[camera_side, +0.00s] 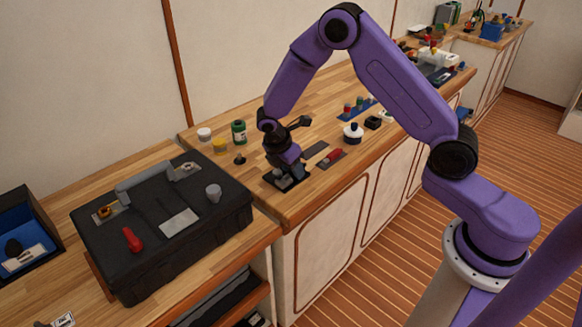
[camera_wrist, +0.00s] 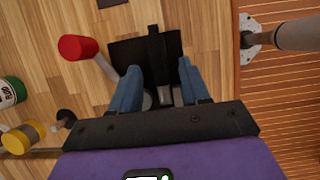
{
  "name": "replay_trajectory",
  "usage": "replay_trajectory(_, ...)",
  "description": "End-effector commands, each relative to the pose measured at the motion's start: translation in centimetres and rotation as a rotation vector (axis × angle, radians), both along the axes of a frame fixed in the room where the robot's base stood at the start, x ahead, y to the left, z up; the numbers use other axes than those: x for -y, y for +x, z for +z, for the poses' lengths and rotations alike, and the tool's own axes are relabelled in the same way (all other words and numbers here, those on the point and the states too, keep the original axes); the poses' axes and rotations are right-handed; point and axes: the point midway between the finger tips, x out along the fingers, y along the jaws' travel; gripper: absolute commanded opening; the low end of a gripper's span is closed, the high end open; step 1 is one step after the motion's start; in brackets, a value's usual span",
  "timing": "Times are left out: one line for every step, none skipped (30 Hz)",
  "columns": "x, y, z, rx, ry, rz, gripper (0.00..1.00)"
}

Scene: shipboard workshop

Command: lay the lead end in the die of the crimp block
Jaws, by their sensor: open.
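My gripper (camera_side: 285,172) points down over a dark base plate (camera_side: 291,184) near the front edge of the bench. In the wrist view my gripper (camera_wrist: 158,70) is open, its two blue fingers apart on either side of a dark bar. This bar lies over a black plate (camera_wrist: 125,51), apparently the crimp block. A grey rod with a red knob (camera_wrist: 78,48) runs to the plate's left side, like a lever. Small grey parts show between the fingers. I cannot tell whether the lead end is among them, and the die is not clearly visible.
A green jar (camera_side: 239,132), a yellow jar (camera_side: 220,146) and a small dark knob (camera_side: 240,160) stand left of my gripper. A dark strip (camera_side: 315,150) and a red item (camera_side: 331,158) lie to its right. A black toolbox (camera_side: 112,262) stands at the left.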

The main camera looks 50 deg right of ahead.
Motion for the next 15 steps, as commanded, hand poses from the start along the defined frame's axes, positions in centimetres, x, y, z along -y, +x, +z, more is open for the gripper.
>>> replay_trajectory(0.0, 0.0, 0.3, 0.001, 0.000, -0.001, 0.46)
replay_trajectory(-0.2, 0.1, 0.6, 0.002, 0.000, 0.000, 0.46)
replay_trajectory(-0.4, 0.1, 1.0, 0.004, 0.000, 0.002, 0.46)
replay_trajectory(-0.5, 0.1, 1.4, 0.004, 0.001, 0.003, 0.46)
replay_trajectory(-0.7, 0.1, 1.8, 0.005, 0.001, 0.002, 0.46)
replay_trajectory(-1.0, 0.1, 2.5, 0.005, 0.001, 0.001, 0.46)
replay_trajectory(-1.2, 0.1, 3.0, 0.006, 0.002, 0.001, 0.46)
replay_trajectory(-1.5, 0.1, 3.6, 0.006, 0.002, 0.002, 0.46)
replay_trajectory(-1.8, 0.1, 4.4, 0.006, 0.002, 0.001, 0.46)
replay_trajectory(-2.0, 0.1, 4.9, 0.006, 0.001, 0.001, 0.46)
replay_trajectory(-2.2, 0.1, 5.5, 0.006, 0.002, 0.001, 0.46)
replay_trajectory(-2.6, 0.1, 6.3, 0.005, 0.003, 0.001, 0.46)
replay_trajectory(-2.8, 0.1, 6.8, 0.005, 0.002, 0.001, 0.46)
replay_trajectory(-3.0, 0.1, 7.4, 0.006, 0.002, 0.000, 0.46)
replay_trajectory(-3.3, 0.1, 8.0, 0.005, 0.001, 0.001, 0.46)
